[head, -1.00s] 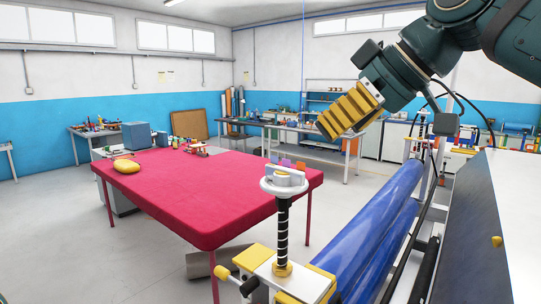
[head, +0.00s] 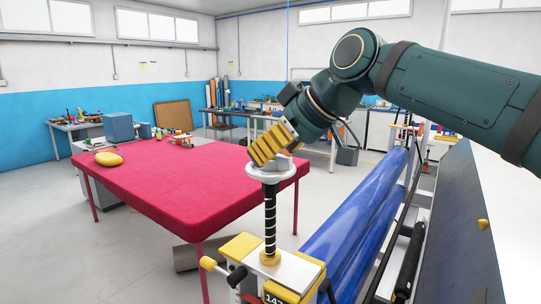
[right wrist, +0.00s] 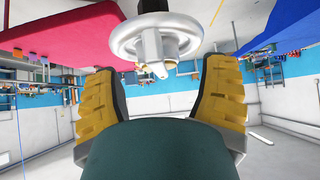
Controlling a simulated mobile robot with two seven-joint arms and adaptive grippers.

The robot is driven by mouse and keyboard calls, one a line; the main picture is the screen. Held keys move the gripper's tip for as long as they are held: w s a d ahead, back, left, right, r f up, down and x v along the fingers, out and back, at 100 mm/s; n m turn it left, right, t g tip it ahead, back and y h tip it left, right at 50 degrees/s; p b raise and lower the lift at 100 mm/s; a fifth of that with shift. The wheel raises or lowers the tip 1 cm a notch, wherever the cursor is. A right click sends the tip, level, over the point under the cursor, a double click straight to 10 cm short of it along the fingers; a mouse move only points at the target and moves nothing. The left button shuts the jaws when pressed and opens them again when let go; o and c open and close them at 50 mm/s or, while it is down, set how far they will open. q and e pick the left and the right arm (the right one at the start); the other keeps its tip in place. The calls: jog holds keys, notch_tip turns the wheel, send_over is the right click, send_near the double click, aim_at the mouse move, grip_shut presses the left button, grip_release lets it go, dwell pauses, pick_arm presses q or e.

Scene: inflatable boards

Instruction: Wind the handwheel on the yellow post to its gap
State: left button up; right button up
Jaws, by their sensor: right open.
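The white handwheel (head: 257,174) sits on top of a black-and-silver threaded spindle (head: 270,225), which rises from a yellow-and-white post head (head: 307,270) at the front. In the right wrist view the handwheel (right wrist: 120,38) shows its ring, hub and a pale peg. My right gripper (head: 264,152) has yellow ribbed fingers and is right at the top of the handwheel in the head view. In the right wrist view the gripper (right wrist: 160,72) is open, with the wheel beyond and between its fingertips and nothing gripped. Whether it touches the wheel I cannot tell. The wheel's gap cannot be made out. My left gripper is out of view.
A red-topped table (head: 190,185) stands left of the post, with a yellow object (head: 108,159) on it. A long blue roll (head: 355,215) lies right of the post. A dark sloping panel (head: 450,230) is farther right. Floor at the left is clear.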

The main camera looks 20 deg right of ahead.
jog(key=shift+x, duration=0.8)
jog(key=shift+c, duration=0.2)
jog(key=c, duration=1.2)
jog(key=shift+o, duration=0.2)
jog(key=m+t+h, duration=0.1)
jog(key=m+h, duration=0.1)
jog(key=m, duration=0.1)
jog(key=shift+s+p, duration=0.1)
jog(key=shift+p, duration=0.3)
jog(key=m+h, duration=0.2)
jog(key=shift+r+m+t, duration=0.1)
jog(key=shift+m+t, duration=0.2)
jog(key=shift+t, duration=0.1)
jog(key=m+h+p, duration=0.1)
jog(key=m+h, duration=0.3)
jog(key=m, duration=0.1)
jog(key=shift+r+m+g+h, duration=0.1)
jog(key=shift+m+g+h, duration=0.5)
jog(key=shift+m+h, duration=0.85)
jog(key=shift+m, duration=0.45)
